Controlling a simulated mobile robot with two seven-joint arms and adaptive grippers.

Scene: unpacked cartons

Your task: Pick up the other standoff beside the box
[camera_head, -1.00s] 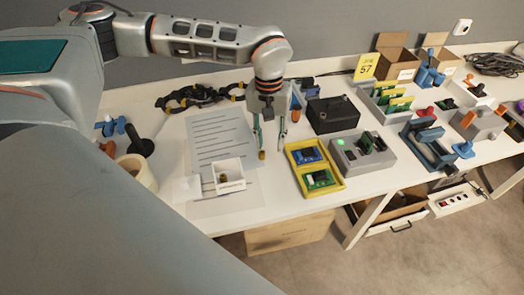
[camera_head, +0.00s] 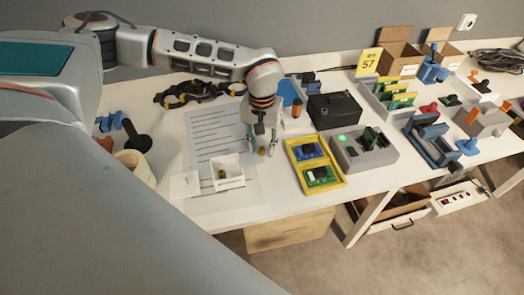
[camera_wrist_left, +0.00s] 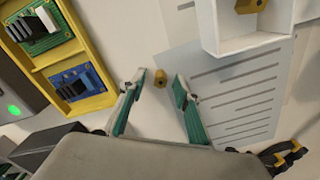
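A small brass standoff (camera_head: 262,151) stands on the white table beside a small open white box (camera_head: 240,181). My left gripper (camera_head: 262,148) is over it, pointing down and open. In the left wrist view the standoff (camera_wrist_left: 160,77) shows between the two open fingertips (camera_wrist_left: 161,80), with a gap on each side. Another brass standoff (camera_wrist_left: 249,5) is inside the white box (camera_wrist_left: 245,43). My right gripper is in neither view.
A yellow tray (camera_head: 325,188) with blue and green circuit boards lies right of the gripper. A grey fixture (camera_head: 350,155) and black case (camera_head: 332,113) stand beyond it. A printed sheet (camera_head: 210,135) lies left. A white lid (camera_head: 185,185) is beside the box.

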